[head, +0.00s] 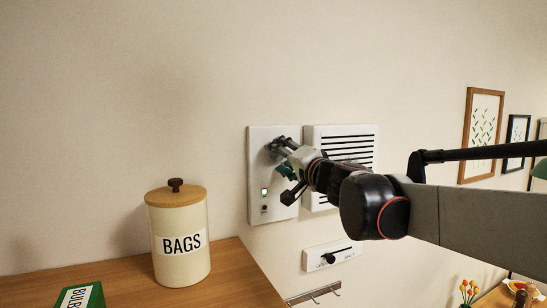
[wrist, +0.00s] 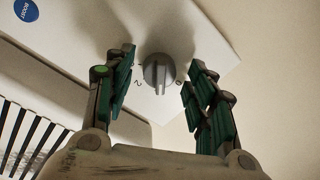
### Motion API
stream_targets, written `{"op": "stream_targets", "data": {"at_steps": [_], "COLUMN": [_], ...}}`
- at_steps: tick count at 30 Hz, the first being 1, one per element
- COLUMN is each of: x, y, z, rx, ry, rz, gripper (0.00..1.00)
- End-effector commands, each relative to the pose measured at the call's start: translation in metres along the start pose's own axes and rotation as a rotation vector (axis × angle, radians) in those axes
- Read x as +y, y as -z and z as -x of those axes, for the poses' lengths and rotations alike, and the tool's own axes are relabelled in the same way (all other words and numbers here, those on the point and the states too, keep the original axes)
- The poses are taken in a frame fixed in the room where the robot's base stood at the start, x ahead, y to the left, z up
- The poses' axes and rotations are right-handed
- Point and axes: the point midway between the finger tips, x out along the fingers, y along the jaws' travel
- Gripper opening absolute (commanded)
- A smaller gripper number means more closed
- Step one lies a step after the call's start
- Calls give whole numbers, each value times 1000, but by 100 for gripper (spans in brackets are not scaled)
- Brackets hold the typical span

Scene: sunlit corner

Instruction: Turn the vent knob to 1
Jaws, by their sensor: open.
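The vent knob (wrist: 158,72) is a round grey dial with a raised grip bar, on a white wall panel (wrist: 200,25). Small marks sit by its lower edge in the wrist view; I read a 2 at the lower left. The bar stands roughly upright in that view, but I cannot tell which mark it points to. My gripper (wrist: 160,66) is open, its green-padded fingers on either side of the knob with gaps showing. In the head view my gripper (head: 283,160) is at the panel (head: 258,205) and hides most of the knob.
A slatted vent (head: 345,130) adjoins the panel on the right. A blue button (wrist: 26,10) is on the panel. A slider plate (head: 345,250) and hooks (head: 315,294) are below. A BAGS canister (head: 180,265) stands on the wooden counter (head: 235,285) at left.

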Motion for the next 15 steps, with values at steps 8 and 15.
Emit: {"op": "stream_targets", "data": {"at_steps": [8,15], "x": [0,0], "y": [0,0], "z": [26,72], "rx": [1,2], "ry": [-1,-1], "rz": [1,0], "gripper": [50,50]}}
